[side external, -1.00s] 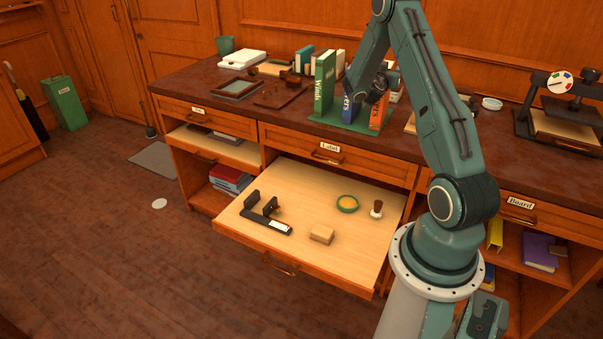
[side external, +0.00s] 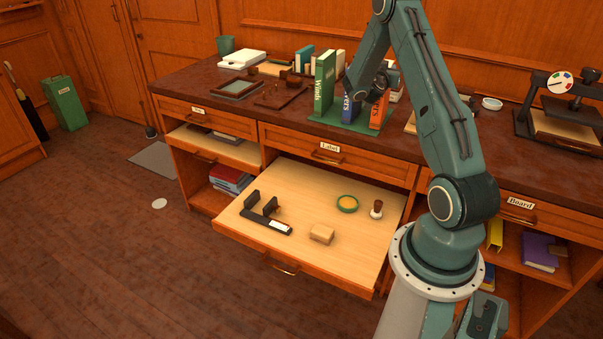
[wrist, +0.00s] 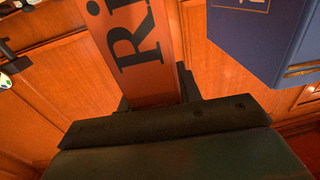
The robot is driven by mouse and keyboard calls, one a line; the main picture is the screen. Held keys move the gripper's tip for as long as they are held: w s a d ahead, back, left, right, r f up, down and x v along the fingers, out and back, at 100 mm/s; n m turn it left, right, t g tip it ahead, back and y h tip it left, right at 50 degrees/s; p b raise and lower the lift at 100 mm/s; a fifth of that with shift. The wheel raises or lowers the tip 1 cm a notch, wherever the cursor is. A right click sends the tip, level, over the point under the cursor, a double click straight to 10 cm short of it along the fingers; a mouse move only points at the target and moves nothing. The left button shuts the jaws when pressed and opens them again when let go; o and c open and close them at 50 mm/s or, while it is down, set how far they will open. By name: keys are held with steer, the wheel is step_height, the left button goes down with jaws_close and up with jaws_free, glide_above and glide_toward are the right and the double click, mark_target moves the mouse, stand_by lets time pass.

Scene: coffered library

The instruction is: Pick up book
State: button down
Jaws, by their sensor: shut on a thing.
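An orange book (side external: 379,116), its spine lettering partly hidden, stands upright on the green book stand (side external: 335,122) on the desk. My gripper (side external: 377,92) is at the book's upper part and shut on it. In the wrist view the orange book (wrist: 132,45), with the letters "Ri", runs between my gripper's dark fingers (wrist: 158,95). A blue book (side external: 350,108) stands to its left, partly behind my arm; in the wrist view it is at the upper right (wrist: 260,40), apart from the fingers. A green book (side external: 324,83) stands at the stand's left end.
A press with a dial (side external: 559,100) stands on the right of the desk. Trays (side external: 240,89) lie on the left.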

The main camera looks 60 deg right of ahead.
step_height(320, 180, up, 20)
stand_by(0.8)
stand_by(0.5)
